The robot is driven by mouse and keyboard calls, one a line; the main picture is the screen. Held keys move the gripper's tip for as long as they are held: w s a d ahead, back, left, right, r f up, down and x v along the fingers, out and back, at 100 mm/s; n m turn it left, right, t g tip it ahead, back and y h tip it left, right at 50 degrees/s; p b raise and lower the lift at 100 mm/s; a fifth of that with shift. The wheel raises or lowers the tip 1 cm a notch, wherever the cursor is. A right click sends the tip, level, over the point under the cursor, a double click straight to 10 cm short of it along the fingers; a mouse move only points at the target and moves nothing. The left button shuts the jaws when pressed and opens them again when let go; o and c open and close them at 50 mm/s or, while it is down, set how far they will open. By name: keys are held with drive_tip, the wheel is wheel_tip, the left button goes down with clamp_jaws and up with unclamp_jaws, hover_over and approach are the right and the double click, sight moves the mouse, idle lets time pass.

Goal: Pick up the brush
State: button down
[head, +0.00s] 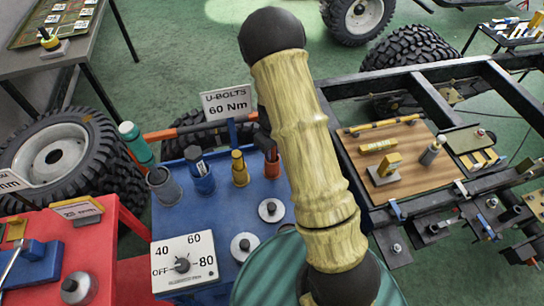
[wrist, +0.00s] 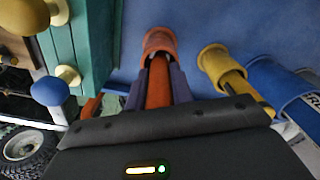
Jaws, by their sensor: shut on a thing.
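In the wrist view my gripper (wrist: 158,72) has two purple-grey fingers, one on each side of an orange-red shaft (wrist: 158,92). The fingers are shut on this shaft, which appears to be the brush; no bristles show. Its far end meets an orange cup-like holder (wrist: 160,42) on the blue surface. I cannot tell whether the shaft is still inside the holder. In the head view the orange holder (head: 272,168) stands at the right of the blue table, and my arm hides most of the gripper.
A yellow holder (wrist: 213,62) and a blue holder (wrist: 275,80) stand close beside the orange one. The blue table (head: 215,212) also bears a grey cup (head: 164,188) and a white dial box (head: 185,264). A chassis frame (head: 440,98) is at the right.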

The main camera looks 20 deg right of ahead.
wheel_tip(320, 180, up, 18)
drive_tip(key=b, duration=0.2)
idle(0.4)
idle(1.0)
